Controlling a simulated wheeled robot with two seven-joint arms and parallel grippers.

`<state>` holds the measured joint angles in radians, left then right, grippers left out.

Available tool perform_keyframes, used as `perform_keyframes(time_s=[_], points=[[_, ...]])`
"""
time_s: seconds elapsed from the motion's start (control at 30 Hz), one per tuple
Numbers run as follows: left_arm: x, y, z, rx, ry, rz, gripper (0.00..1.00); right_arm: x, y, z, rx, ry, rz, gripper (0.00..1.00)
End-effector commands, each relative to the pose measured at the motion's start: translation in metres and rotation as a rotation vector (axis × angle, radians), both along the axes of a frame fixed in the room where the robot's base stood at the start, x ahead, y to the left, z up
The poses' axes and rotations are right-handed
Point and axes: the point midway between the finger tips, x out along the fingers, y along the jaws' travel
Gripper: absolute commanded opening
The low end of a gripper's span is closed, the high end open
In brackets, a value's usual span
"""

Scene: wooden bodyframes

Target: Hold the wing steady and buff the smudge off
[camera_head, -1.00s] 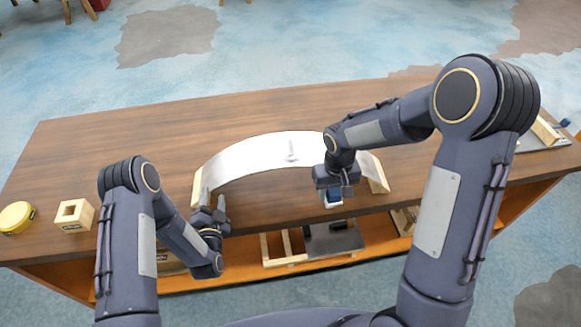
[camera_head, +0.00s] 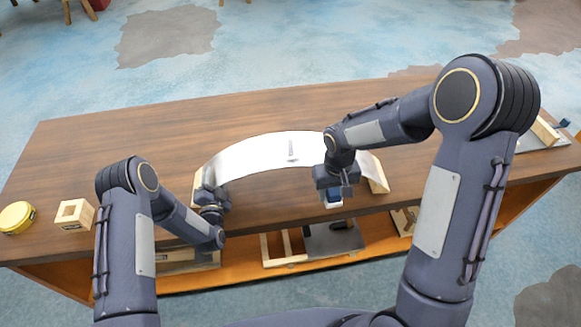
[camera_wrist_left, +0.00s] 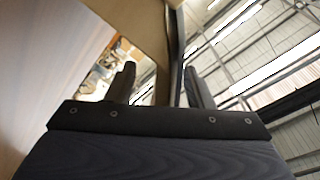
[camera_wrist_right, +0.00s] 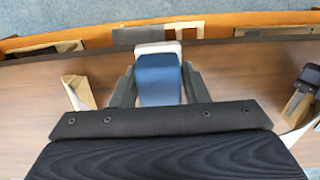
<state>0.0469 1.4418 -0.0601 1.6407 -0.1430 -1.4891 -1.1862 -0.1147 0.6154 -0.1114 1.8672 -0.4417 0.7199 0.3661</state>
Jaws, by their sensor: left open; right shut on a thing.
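The wing (camera_head: 255,152) is a curved white sheet arched over wooden supports. A grey smudge (camera_head: 292,150) marks its top, right of centre. My left gripper (camera_head: 209,188) is open at the wing's left end. In the left wrist view, its fingers (camera_wrist_left: 160,85) stand either side of a thin upright edge beside pale wood (camera_wrist_left: 138,22); contact is unclear. My right gripper (camera_head: 336,190) is shut on a blue block with a white pad (camera_head: 333,200), in front of the wing's right part. The block also shows between the fingers in the right wrist view (camera_wrist_right: 158,78).
A yellow round tin (camera_head: 17,217) and a wooden block with a square hole (camera_head: 75,214) stand on the table's left (camera_head: 110,150). A grey plate with wood (camera_head: 543,135) lies at the far right. A lower shelf holds wooden frames (camera_head: 285,248).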

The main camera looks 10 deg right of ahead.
Motion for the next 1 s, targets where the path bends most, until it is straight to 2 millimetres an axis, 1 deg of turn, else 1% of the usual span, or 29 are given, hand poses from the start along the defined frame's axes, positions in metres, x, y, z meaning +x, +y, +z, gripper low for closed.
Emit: perform_keyframes(time_s=[0.07,0.17,0.4,0.43,1.0], points=[[-0.0002,0.0000,-0.0001,0.000,0.000,0.000,0.47,0.0001,0.0000,0.0001,0.000,0.000,0.000,0.18],[-0.0003,0.0000,-0.0001,0.000,0.000,0.000,0.36,0.0001,0.0000,0.0001,0.000,0.000,0.000,0.18],[-0.0004,0.0000,-0.0001,0.000,0.000,0.000,0.04,0.0001,0.0000,0.0001,0.000,0.000,0.000,0.18],[0.0010,-0.0009,0.0038,-0.013,-0.009,0.000,0.04,0.0001,0.0000,0.0005,0.000,0.000,0.000,0.18],[0.0011,0.0041,0.0027,-0.003,-0.007,0.001,0.04,0.0001,0.0000,0.0003,0.000,0.000,0.000,0.18]])
